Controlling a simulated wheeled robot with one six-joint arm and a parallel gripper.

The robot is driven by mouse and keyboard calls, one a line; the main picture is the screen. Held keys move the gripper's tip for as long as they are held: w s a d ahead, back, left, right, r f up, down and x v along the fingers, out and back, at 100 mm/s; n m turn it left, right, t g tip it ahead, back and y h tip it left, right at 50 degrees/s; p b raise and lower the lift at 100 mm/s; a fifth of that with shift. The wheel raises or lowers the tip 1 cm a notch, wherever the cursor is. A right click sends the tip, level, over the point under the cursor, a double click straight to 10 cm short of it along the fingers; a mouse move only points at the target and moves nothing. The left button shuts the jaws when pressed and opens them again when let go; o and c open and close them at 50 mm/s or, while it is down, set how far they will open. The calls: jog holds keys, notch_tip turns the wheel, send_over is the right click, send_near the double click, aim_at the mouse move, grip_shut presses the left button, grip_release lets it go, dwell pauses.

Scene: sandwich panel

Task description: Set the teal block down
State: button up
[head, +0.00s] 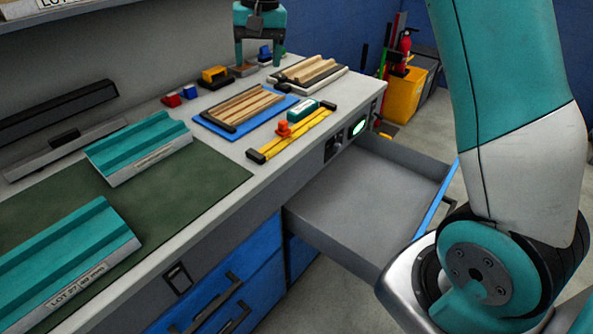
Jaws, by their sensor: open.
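A small teal block (302,111) with a pale label lies on the grey bench, between the blue board and the yellow bar. It looks flat on the bench top, with nothing holding it. My gripper is out of view. Only my arm shows, large at the right, over the floor and beside the open drawer.
A yellow bar (306,128) carries a red piece (284,128). A blue board (207,123) holds wooden strips. Teal panels (138,146) lie on a green mat (190,195). A teal two-legged fixture (260,17) stands at the back. An empty grey drawer (350,205) juts out.

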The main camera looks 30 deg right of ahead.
jog(key=s+a+n+y, duration=0.1)
jog(key=s+a+n, duration=0.2)
jog(key=s, duration=0.8)
jog(key=s+a+f+n+y, duration=0.1)
jog(key=s+a+n, duration=0.3)
jog(key=s, duration=0.7)
jog(key=s+a+n+y, duration=0.1)
jog(key=s+a+n, duration=0.3)
jog(key=s, duration=0.7)
jog(key=shift+s+f+g, duration=0.2)
jog(key=shift+f+g, duration=0.2)
